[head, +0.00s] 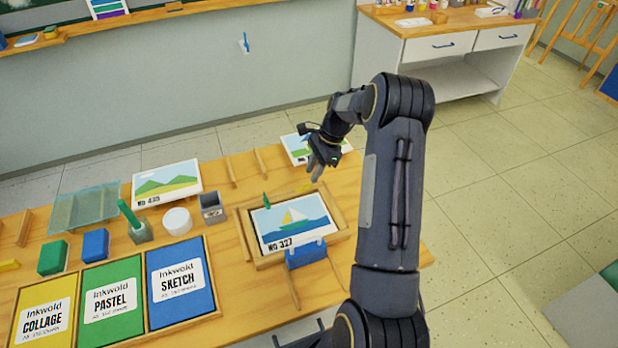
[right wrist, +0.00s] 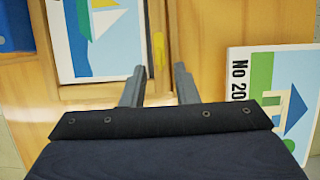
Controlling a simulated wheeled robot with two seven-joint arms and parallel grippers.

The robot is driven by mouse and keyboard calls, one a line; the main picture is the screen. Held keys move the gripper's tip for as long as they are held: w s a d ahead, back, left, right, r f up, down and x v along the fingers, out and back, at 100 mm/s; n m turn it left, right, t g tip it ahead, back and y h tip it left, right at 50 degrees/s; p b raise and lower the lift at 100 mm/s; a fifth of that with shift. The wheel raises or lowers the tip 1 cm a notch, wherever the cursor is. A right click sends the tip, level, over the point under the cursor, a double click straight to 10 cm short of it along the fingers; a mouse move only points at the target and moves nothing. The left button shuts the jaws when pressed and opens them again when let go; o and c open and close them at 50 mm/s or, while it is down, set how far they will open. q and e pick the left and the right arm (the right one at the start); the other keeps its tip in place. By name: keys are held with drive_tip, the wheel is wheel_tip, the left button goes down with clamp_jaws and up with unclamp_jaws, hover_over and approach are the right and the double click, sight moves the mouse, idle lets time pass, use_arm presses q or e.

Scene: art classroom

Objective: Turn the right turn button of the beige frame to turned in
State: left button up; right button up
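The beige frame (head: 249,235) lies on the table around a sailboat picture, No 327 (head: 288,222). On the right part of its far rim is a yellow turn button (head: 305,188), lying along the rim. A green turn button (head: 266,201) is farther left on that rim, pointing across it. My right gripper (head: 317,170) is above and just beyond the frame's far right corner. In the right wrist view its fingers (right wrist: 159,68) are apart and empty, with the yellow button (right wrist: 158,49) showing just beyond the gap. My left gripper is not in view.
A house picture, No 20 (right wrist: 270,95), lies right of the fingers in the right wrist view. A blue block (head: 305,253) is at the frame's near edge. A grey cup (head: 212,208) and a white round tub (head: 177,221) stand to the left.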

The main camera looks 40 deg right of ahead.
sight(304, 186)
drive_tip(key=shift+x, duration=1.9)
clamp_jaws()
